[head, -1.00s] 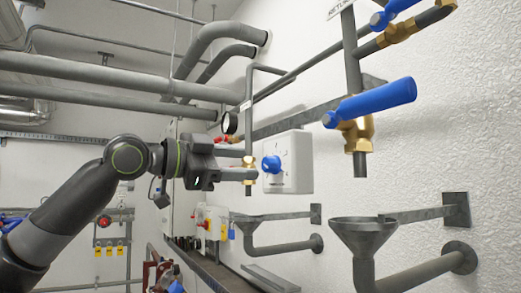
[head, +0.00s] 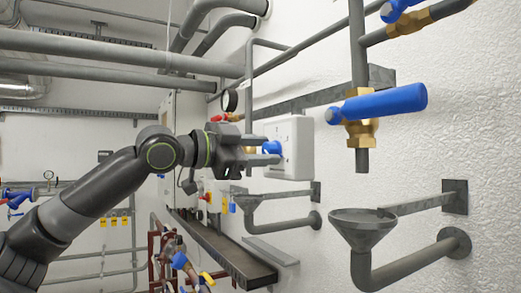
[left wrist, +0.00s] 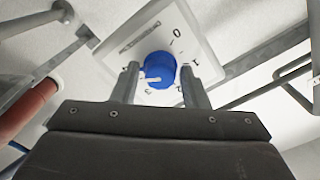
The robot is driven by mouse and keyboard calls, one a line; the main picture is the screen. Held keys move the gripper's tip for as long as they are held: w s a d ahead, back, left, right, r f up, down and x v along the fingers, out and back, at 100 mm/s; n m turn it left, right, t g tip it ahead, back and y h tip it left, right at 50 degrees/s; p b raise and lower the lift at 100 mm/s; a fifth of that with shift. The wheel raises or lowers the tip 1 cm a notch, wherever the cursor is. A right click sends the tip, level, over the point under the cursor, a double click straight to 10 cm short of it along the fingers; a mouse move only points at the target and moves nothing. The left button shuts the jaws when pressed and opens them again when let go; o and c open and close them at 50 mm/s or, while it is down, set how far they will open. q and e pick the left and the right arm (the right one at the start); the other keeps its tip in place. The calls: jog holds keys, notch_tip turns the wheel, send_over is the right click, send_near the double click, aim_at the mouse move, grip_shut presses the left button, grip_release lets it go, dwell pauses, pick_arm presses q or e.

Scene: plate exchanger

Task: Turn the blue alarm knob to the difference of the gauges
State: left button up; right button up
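The blue alarm knob (head: 272,147) sits on a white box (head: 299,148) on the right wall. In the left wrist view the blue knob (left wrist: 159,70) has a white pointer mark and is ringed by a dial with numbers on the white box face (left wrist: 115,28). My left gripper (head: 272,150) is at the knob. In the left wrist view its two fingers (left wrist: 158,84) stand apart on either side of the knob, with small gaps. A round gauge (head: 230,100) hangs on the pipework behind; its reading is too small to tell. My right gripper is out of view.
A brass valve with a blue lever (head: 378,105) juts from a pipe at the right, near the box. Grey funnels (head: 362,228) and drain pipes lie below. A dark ledge (head: 225,252) runs along the wall. Large pipes (head: 110,50) cross above.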

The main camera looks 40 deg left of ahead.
pick_arm(q)
jog(key=c, duration=0.7)
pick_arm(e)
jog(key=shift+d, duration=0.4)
pick_arm(q)
jog(key=shift+o, duration=0.2)
jog(key=shift+n, duration=0.3)
jog(key=n, duration=1.6)
jog(key=shift+b, duration=0.4)
jog(key=n, duration=0.4)
jog(key=shift+n, duration=1.5)
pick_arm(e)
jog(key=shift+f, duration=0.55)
